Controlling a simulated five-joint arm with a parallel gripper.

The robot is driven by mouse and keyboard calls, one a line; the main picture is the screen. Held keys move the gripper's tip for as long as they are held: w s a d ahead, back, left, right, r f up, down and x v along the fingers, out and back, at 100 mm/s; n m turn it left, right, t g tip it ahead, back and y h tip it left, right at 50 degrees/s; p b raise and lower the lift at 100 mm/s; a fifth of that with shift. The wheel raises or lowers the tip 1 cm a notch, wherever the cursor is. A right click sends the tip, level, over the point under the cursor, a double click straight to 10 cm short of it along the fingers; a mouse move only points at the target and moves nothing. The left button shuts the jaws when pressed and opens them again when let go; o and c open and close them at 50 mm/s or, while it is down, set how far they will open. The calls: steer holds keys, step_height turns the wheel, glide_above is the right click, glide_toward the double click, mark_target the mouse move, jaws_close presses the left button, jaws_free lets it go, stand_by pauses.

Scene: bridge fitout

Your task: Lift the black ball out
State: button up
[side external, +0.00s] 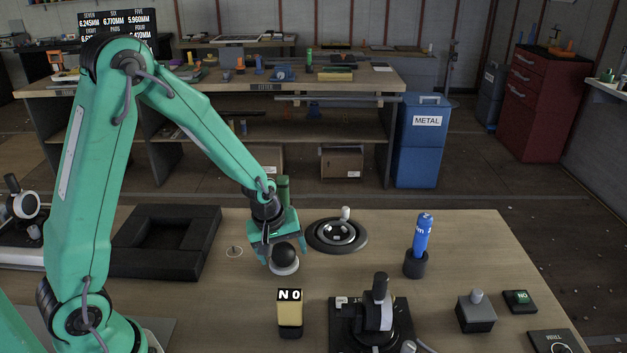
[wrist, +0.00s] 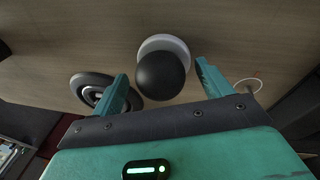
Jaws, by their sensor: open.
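The black ball (side external: 284,255) sits on a low white ring-shaped base (side external: 286,269) on the wooden table. In the wrist view the black ball (wrist: 161,76) lies just ahead of and between the fingers, with the white base (wrist: 166,42) showing behind it. My gripper (side external: 277,257) is teal and open, its fingers reaching down around the ball in the side view. In the wrist view my gripper (wrist: 163,86) has one finger on each side, with gaps visible between the fingers and the ball.
A dark round dish with a silver centre (side external: 338,234) stands close behind right of the ball. A yellow block marked NO (side external: 290,312) and a joystick (side external: 379,312) stand in front. A blue cylinder in a holder (side external: 422,241) is right. A black square frame (side external: 130,241) lies left.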

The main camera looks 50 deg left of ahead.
mark_target(285, 246)
steer(key=shift+c, duration=0.5)
steer(key=c, duration=1)
steer(key=shift+r, duration=0.1)
steer(key=shift+r, duration=0.7)
steer(key=r, duration=0.3)
steer(key=shift+s+d, duration=0.15)
steer(key=shift+d, duration=0.2)
steer(key=s+d+r, duration=0.5)
steer(key=d+r, duration=0.1)
steer(key=d, duration=0.3)
steer(key=shift+d+r+h, duration=0.2)
steer(key=shift+d+h, duration=0.15)
steer(key=shift+h, duration=0.05)
